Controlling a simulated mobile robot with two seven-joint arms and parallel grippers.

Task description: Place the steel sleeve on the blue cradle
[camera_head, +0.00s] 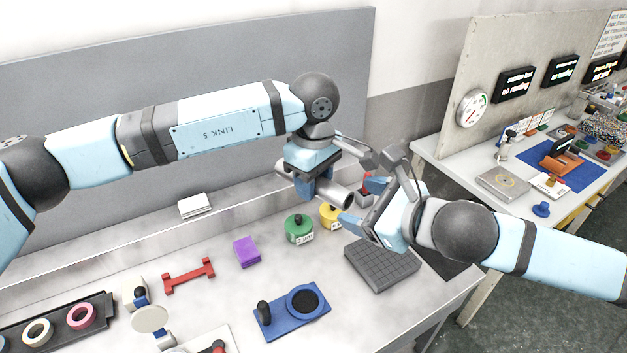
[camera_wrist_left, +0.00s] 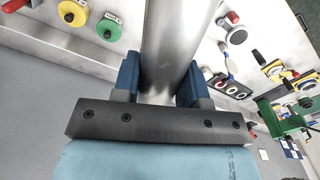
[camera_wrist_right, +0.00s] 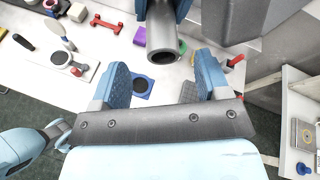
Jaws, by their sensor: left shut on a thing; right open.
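The steel sleeve (camera_head: 335,194) is a shiny hollow tube, held in the air nearly level. My left gripper (camera_head: 308,184) is shut on it, with a blue finger on each side in the left wrist view (camera_wrist_left: 160,82). Its open end faces my right gripper (camera_head: 362,204). My right gripper is open and empty; in the right wrist view the sleeve's end (camera_wrist_right: 163,52) appears in the gap between its fingers, apart from both. A blue plate (camera_head: 270,321) with a dark ring and black knob lies on the bench; I cannot tell whether it is the blue cradle.
A red bracket (camera_head: 188,275), purple block (camera_head: 247,252), green disc (camera_head: 299,229), yellow disc (camera_head: 330,216) and grey gridded block (camera_head: 381,270) are on the bench. A black tray (camera_head: 57,330) holds rolls at left. A grey wall stands behind. A second table is at right.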

